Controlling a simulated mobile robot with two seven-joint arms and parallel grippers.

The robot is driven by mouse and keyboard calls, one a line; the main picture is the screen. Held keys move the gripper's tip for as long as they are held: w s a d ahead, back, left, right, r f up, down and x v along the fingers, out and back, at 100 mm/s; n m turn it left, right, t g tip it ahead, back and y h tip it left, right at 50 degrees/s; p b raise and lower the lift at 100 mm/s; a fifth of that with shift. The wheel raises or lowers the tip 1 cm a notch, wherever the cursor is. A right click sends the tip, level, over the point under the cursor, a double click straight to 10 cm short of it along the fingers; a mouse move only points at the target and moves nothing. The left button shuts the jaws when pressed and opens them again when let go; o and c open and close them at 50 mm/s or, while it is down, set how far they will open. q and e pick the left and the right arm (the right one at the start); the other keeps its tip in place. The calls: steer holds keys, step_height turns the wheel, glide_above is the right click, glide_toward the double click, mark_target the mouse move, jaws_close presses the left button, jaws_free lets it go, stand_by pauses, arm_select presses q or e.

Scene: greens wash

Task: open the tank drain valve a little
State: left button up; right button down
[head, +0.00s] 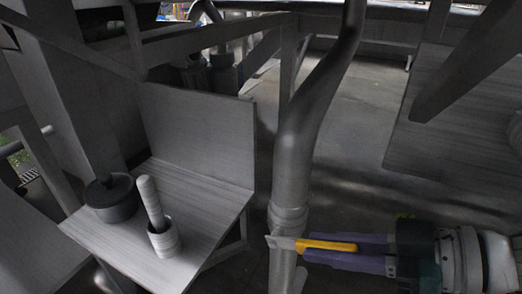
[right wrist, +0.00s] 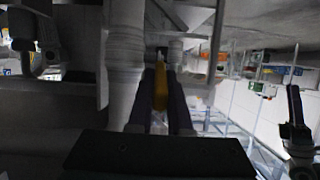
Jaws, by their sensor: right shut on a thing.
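The drain valve has a yellow lever (head: 325,245) with a flat pale metal end (head: 281,242) that lies across the front of a thick grey pipe (head: 291,175). The lever points to the right, nearly level in the head view. My right gripper (head: 338,250), with purple fingers, comes in from the right and is shut on the lever. In the right wrist view the yellow lever (right wrist: 160,88) shows between the two dark fingers (right wrist: 163,112), beside the grey pipe (right wrist: 125,62). The valve's pivot is not clear.
A wooden shelf (head: 205,235) left of the pipe holds a dark lidded pot (head: 111,199) and a pale cup (head: 164,240) with a pestle-like rod (head: 151,202). A wooden panel (head: 425,150) stands at the right. The floor (head: 350,110) behind the pipe is open.

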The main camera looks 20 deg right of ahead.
steer(key=c, duration=0.8)
jaws_free()
steer(key=shift+c, duration=0.2)
steer(key=p+v, duration=0.3)
steer(key=v, duration=0.7)
steer(key=shift+p, duration=0.35)
